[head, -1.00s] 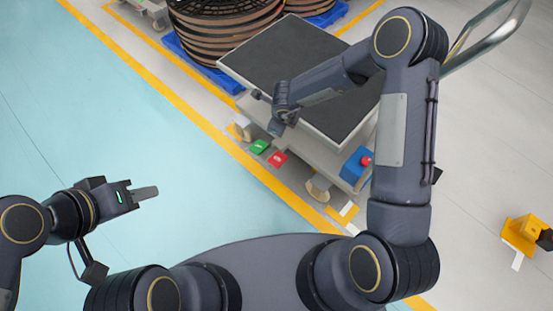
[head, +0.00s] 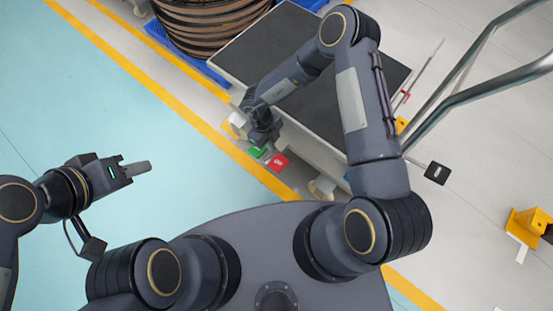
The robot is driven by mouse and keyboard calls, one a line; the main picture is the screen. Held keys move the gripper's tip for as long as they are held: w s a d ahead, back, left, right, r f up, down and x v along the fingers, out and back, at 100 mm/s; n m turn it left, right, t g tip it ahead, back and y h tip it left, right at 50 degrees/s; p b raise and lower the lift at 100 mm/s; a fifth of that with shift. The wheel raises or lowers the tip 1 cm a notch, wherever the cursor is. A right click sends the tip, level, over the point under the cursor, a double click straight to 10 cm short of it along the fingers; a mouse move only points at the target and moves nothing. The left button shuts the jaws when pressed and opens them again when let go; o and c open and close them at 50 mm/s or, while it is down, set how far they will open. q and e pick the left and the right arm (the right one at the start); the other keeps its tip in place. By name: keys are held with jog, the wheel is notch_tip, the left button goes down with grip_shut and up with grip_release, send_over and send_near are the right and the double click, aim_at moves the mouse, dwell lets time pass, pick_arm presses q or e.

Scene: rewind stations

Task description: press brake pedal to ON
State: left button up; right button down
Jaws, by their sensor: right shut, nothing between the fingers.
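A green pedal (head: 257,153) and a red pedal (head: 278,163) sit side by side low on the near side of a cart (head: 317,158). Both carry small white marks too small to read. My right gripper (head: 264,141) is shut and empty, pointing down just above the green pedal and partly covering it. Whether it touches the pedal is hidden. My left gripper (head: 138,169) is far to the left over the blue floor, away from the cart. Its fingers are seen side-on, so its opening cannot be told.
The cart has a dark flat top (head: 285,47) and a metal handle (head: 485,92) at the right. A stack of brown reels (head: 215,28) stands on a blue pallet (head: 212,72) behind it. A yellow block (head: 527,222) lies at the far right. The blue floor at left is clear.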

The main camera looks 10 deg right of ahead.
aim_at(279, 170)
jog(key=b+x, duration=0.5)
jog(key=x, duration=0.9)
jog(key=shift+s+d, duration=0.1)
